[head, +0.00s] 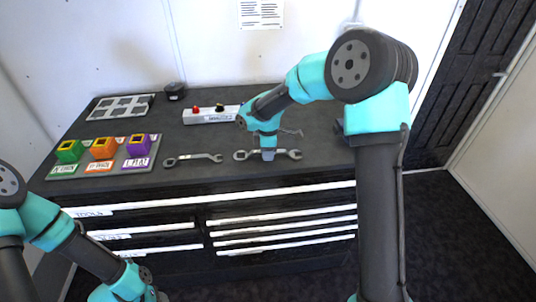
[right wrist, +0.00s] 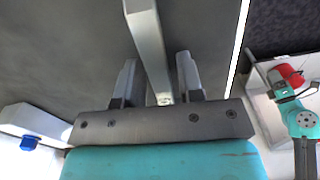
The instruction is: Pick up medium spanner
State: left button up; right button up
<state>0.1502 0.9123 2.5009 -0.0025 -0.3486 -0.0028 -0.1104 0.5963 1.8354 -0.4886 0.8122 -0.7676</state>
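A silver double-ended spanner (head: 243,155) lies on the dark worktop under my right gripper (head: 268,155), which hides its middle. In the right wrist view, a grey shaft (right wrist: 147,40) runs between the two fingers of this gripper (right wrist: 157,75). The fingers are apart, with a gap on each side of the shaft. Another spanner (head: 195,158) lies to the left, free of any gripper. A thin metal piece (head: 292,132), maybe a third spanner, shows partly behind my right wrist. I cannot tell which one is the medium spanner. My left arm is at the lower left, its fingers out of frame.
A tray (head: 150,160) with green, orange and purple blocks is at the worktop's left. A grey panel (head: 120,106) and a small black object (head: 175,91) lie behind it. A white button box (head: 211,115) stands behind the spanners. Drawers (head: 283,227) fill the bench front.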

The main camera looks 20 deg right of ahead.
grip_shut()
jog(key=shift+r, duration=0.1)
jog(key=shift+r, duration=1.3)
jog(key=s+a+r, duration=0.1)
jog(key=s+a, duration=0.2)
jog(key=s, duration=0.4)
jog(key=s+a+r, duration=0.1)
jog(key=s+a, duration=0.2)
jog(key=s, duration=0.4)
jog(key=shift+s, duration=0.4)
jog(key=shift+r, duration=0.1)
jog(key=shift+c, duration=1.8)
grip_release()
grip_shut()
